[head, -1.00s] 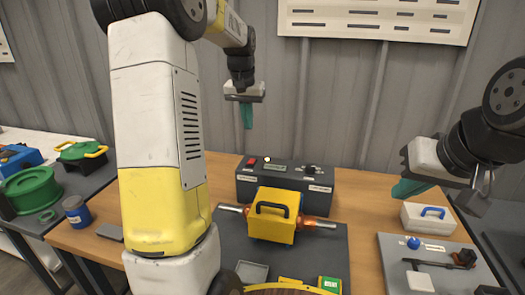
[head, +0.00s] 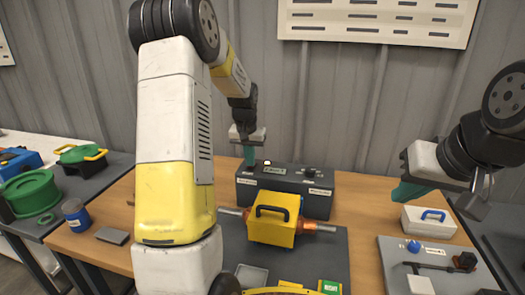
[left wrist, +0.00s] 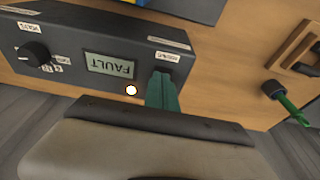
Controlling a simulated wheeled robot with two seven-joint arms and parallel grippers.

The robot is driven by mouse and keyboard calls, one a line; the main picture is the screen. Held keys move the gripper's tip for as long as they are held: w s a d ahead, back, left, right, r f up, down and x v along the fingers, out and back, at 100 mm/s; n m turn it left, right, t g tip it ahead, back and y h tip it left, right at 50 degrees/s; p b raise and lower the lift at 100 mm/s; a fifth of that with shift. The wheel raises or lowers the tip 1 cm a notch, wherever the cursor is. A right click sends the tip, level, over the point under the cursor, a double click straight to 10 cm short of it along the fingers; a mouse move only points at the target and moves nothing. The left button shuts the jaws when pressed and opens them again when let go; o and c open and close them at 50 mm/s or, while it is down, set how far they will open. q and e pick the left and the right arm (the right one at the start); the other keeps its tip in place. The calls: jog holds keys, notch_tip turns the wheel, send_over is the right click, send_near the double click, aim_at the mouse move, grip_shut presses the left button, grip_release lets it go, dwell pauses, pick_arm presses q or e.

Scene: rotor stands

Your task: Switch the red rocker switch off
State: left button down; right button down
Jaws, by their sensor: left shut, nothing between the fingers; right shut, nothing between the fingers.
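The dark control box (head: 255,189) stands at the back of the wooden table. The red rocker switch is hidden behind my left gripper's fingers in both current views. My left gripper (head: 250,160) is shut and empty, its teal fingertips down at the box's top left. In the left wrist view, the fingers (left wrist: 162,88) cover the spot beside a small white label (left wrist: 167,57); whether they touch the switch cannot be told. The display (left wrist: 111,66) reads FAULT, and a pale lamp (left wrist: 131,90) glows beside it. My right gripper (head: 407,190) is shut and empty at the right.
A yellow block with a black handle (head: 272,223) stands on a grey mat in front of the box. A black knob (left wrist: 36,53) is on the box's other end. A white case with a blue handle (head: 428,222) is below my right gripper. A blue jar (head: 76,215) stands left.

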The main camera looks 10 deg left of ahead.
pick_arm(q)
jog(key=shift+f, duration=0.15)
jog(key=shift+s+f, duration=0.2)
jog(key=shift+f, duration=0.15)
jog(key=shift+r, duration=0.1)
jog(key=shift+r, duration=0.75)
jog(key=shift+r, duration=0.25)
jog(key=s+v, duration=0.2)
jog(key=v, duration=1.1)
jog(key=shift+s+f, duration=0.25)
